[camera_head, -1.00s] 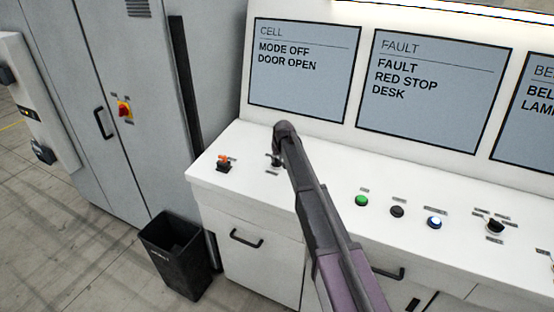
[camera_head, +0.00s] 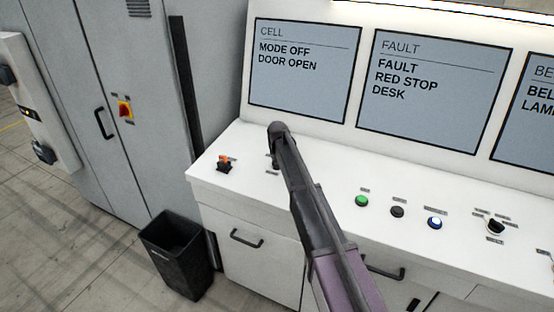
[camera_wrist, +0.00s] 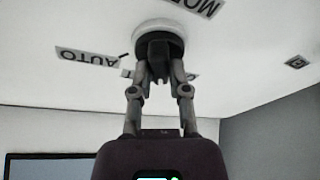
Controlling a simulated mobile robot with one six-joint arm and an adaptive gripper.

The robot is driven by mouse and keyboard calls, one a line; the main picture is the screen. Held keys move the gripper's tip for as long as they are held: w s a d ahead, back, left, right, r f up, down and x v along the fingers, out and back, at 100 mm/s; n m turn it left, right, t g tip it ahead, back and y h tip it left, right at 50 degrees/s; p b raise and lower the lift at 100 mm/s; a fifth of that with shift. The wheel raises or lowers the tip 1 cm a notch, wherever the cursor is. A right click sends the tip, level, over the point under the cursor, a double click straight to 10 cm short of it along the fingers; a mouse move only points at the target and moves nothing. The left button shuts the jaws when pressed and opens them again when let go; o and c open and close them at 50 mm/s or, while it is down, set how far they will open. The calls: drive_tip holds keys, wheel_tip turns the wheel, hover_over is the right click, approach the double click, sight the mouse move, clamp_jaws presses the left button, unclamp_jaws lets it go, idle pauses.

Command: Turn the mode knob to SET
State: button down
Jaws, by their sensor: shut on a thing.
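The mode knob (camera_wrist: 157,46) has a dark handle in a pale round collar on the white desk top. My gripper (camera_wrist: 158,78) is shut on its handle, one finger on each side. The AUTO label (camera_wrist: 87,57) lies beside the knob, and a cut-off label starting MO (camera_wrist: 195,5) lies past it. Another label behind the fingers is too covered to read. In the head view my gripper (camera_head: 274,161) is at the desk's left part, and my arm hides most of the knob. The CELL screen (camera_head: 304,72) reads MODE OFF, DOOR OPEN.
An orange-red control (camera_head: 224,163) stands left of the knob. Right of my arm are a green button (camera_head: 362,201), a black one (camera_head: 397,211), a blue one (camera_head: 434,222) and a black selector (camera_head: 495,227). The FAULT screen (camera_head: 430,88) rises behind.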

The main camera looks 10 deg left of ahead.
drive_tip(key=m+h, duration=0.1)
drive_tip(key=m, duration=0.1)
drive_tip(key=m+h, duration=0.1)
drive_tip(key=m, duration=0.2)
drive_tip(key=shift+a, duration=0.1)
drive_tip(key=shift+m, duration=0.3)
drive_tip(key=c, duration=0.6)
unclamp_jaws()
drive_tip(key=shift+n, duration=0.5)
